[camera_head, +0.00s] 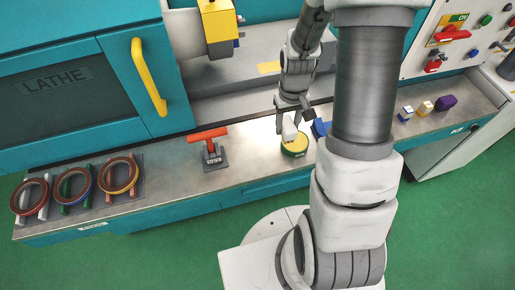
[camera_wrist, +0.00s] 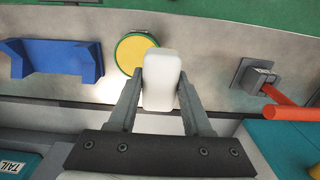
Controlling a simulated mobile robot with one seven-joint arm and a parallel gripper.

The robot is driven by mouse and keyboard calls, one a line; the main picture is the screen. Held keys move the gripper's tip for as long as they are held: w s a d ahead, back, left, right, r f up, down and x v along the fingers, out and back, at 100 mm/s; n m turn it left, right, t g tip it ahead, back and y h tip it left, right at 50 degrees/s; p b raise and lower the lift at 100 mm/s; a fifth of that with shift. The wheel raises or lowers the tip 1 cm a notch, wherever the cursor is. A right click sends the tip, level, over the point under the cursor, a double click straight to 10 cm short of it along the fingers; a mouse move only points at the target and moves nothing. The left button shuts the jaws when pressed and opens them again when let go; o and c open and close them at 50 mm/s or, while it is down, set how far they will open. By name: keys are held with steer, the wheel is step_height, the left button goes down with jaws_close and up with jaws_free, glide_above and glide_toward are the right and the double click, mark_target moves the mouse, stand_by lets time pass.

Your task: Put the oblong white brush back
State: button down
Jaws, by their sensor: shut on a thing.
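The oblong white brush (camera_head: 289,131) is between the fingers of my gripper (camera_head: 290,119), which is shut on it. In the wrist view the brush (camera_wrist: 161,80) is a rounded white block, held between the two grey fingers of my gripper (camera_wrist: 161,95). A round yellow disc with a green rim (camera_head: 295,146) lies on the bench just below the brush. It also shows in the wrist view (camera_wrist: 131,49), partly hidden behind the brush. I cannot tell whether the brush touches the disc. A blue bracket (camera_wrist: 55,60) stands beside it, and in the head view the bracket (camera_head: 321,128) is partly hidden.
A red-handled tool (camera_head: 208,135) on a dark base stands left of the disc. Several rings (camera_head: 76,183) rest on a rack at the far left. Small blocks (camera_head: 425,107) lie on the right of the bench. The lathe door has a yellow handle (camera_head: 148,78).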

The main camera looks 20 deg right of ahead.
steer(key=a+f, duration=0.1)
steer(key=a, duration=0.1)
steer(key=a+f, duration=0.2)
steer(key=a, duration=0.1)
steer(key=w+a+f, duration=0.1)
steer(key=a, duration=0.2)
steer(key=shift+f, duration=2.35)
steer(key=shift+f, duration=0.2)
steer(key=shift+c, duration=1.6)
jaws_free()
